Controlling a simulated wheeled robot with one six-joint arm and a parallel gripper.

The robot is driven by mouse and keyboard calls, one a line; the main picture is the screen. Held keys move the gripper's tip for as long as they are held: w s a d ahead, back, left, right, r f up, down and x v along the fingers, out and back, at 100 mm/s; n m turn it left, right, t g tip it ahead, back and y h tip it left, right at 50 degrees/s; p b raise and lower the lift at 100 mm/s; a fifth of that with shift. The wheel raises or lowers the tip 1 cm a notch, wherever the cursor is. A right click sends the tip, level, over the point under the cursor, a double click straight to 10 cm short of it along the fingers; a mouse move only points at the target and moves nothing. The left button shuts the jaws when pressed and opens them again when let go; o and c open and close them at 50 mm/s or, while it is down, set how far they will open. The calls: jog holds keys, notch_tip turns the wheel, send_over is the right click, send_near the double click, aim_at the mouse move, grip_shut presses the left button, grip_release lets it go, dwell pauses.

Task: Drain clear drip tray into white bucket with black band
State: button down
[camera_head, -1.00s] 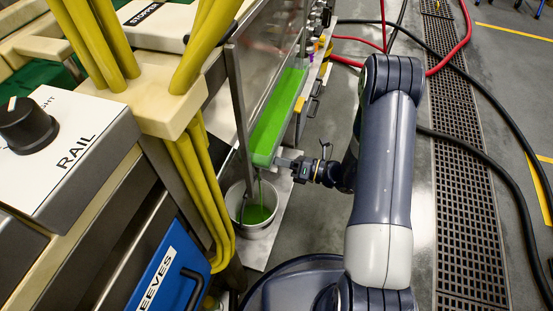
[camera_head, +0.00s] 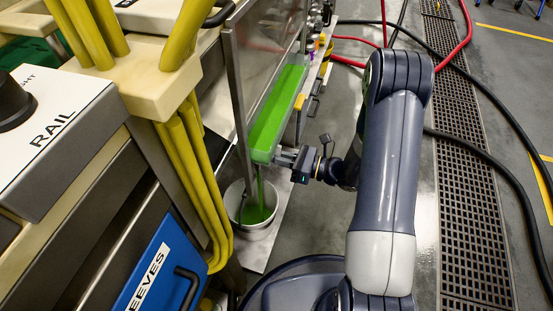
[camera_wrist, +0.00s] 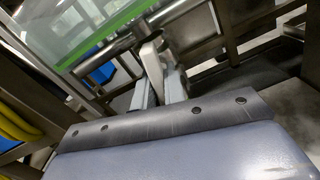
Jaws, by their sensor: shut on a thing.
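The clear drip tray (camera_head: 262,156) is long and narrow and holds bright green liquid. It also shows at the upper left of the wrist view (camera_wrist: 85,32). Green liquid runs from its near end as a stream (camera_head: 260,185) into a pale bucket (camera_head: 236,199) below, where green liquid lies inside. I cannot make out a black band on the bucket. My gripper (camera_head: 284,158) is at the tray's near right corner. In the wrist view its fingers (camera_wrist: 160,84) are shut on a pale tab-like handle (camera_wrist: 152,58) of the tray.
Yellow hoses (camera_head: 190,185) and the machine body with a RAIL knob panel (camera_head: 60,135) stand left of the bucket. A metal-framed panel (camera_head: 240,75) rises beside the tray. Red hoses (camera_head: 440,62), a black hose (camera_head: 505,165) and a floor grate (camera_head: 465,190) lie to the right.

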jog(key=shift+f+n+b, duration=0.1)
jog(key=shift+n+b, duration=0.5)
jog(key=shift+n, duration=0.6)
jog(key=c, duration=1.5)
grip_release()
jog(key=p+v, duration=0.2)
jog(key=v, duration=0.8)
jog(key=shift+s+d, duration=0.1)
jog(key=shift+d, duration=0.3)
